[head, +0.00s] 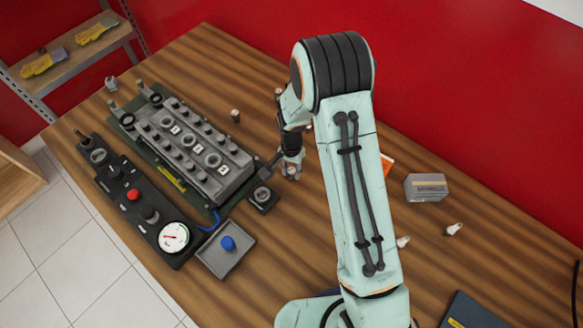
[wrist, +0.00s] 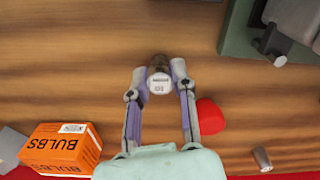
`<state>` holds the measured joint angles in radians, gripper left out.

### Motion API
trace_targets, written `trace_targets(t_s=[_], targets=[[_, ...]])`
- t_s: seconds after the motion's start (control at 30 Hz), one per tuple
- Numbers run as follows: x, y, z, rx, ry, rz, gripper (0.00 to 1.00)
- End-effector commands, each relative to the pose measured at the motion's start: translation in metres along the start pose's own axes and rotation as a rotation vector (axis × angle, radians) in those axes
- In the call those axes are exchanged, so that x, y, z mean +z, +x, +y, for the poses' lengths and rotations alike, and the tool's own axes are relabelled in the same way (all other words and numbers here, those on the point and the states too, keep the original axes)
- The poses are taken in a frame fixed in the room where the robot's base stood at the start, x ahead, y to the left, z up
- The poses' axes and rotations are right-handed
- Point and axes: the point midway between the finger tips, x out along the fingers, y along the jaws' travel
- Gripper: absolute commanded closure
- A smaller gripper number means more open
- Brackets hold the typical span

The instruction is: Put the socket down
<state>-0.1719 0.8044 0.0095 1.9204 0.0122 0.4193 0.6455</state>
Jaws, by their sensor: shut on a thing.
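My gripper (wrist: 162,72) is shut on the socket (wrist: 159,83), a small metal cylinder whose pale round end with markings faces the wrist camera. The two fingers stand on either side of it. Brown wood shows beneath; whether the socket touches the table cannot be told. In the head view my gripper (head: 291,170) points down over the table, just right of the engine trainer (head: 195,150) and a small dark square block (head: 263,199). The socket is too small to tell clearly there.
An orange bulbs box (wrist: 62,148) and a red object (wrist: 210,117) lie near my gripper in the wrist view. A small metal cylinder (head: 235,116) stands behind the trainer. A grey tray (head: 240,262) holds a blue knob. A grey box (head: 427,187) stands right of my arm.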

Motion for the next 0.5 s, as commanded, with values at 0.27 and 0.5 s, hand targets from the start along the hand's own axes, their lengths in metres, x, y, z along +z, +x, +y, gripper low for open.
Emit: trace_targets(t_s=[0.27, 0.5], targets=[[0.0001, 0.0014, 0.0000, 0.000, 0.000, 0.000, 1.00], [0.0000, 0.0027, 0.0000, 0.000, 0.000, 0.000, 0.51]])
